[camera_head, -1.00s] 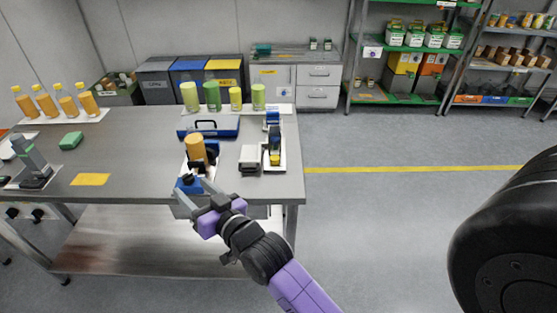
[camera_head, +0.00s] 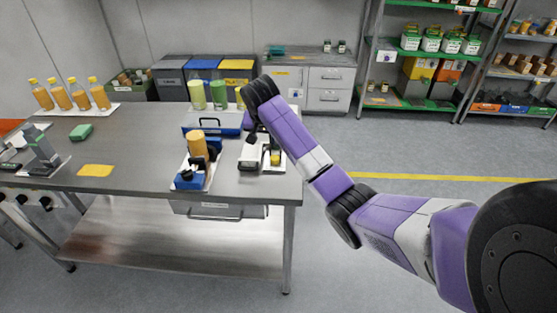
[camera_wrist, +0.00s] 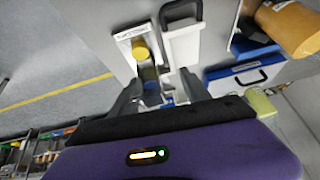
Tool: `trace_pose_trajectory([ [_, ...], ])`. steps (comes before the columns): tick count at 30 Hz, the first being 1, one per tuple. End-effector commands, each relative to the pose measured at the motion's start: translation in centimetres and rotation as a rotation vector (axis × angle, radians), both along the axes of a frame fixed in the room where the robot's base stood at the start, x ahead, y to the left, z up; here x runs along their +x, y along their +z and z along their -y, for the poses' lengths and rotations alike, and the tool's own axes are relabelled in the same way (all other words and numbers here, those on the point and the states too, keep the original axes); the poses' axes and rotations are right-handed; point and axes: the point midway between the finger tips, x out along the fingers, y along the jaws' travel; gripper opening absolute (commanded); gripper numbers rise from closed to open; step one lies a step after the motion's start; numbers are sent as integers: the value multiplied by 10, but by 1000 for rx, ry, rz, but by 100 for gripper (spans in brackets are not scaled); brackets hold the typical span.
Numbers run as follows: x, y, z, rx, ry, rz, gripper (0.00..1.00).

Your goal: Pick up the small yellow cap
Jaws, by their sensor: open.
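A small round yellow cap (camera_wrist: 140,50) shows in the wrist view at the upper left, on a narrow white-labelled tray beside a dark and blue device (camera_wrist: 149,75). In the head view, a small yellow patch (camera_head: 275,158) shows on the tray at the table's right edge; the arm partly covers that device. My gripper (camera_wrist: 160,83) is open and empty in the wrist view, its two fingers apart and pointing toward the tray. The cap lies beyond the fingertips, a little left of the middle between them. In the head view, the gripper's fingertips are hard to make out.
A white box (camera_wrist: 182,42) with a dark handle stands right beside the tray. An orange cylinder (camera_head: 197,144) on a blue-based unit (camera_head: 189,180) and a blue case (camera_head: 212,123) stand to the left. Several green and yellow cylinders (camera_head: 197,95) stand behind. The table's right edge is close.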

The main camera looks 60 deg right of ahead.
Motion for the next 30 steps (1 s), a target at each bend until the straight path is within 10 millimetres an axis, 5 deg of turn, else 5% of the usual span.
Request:
trace_pose_trajectory([
  [7,-32,-19,-14,98,-130,-92,55],
  [30,-20,-87,17,96,-131,-84,55],
])
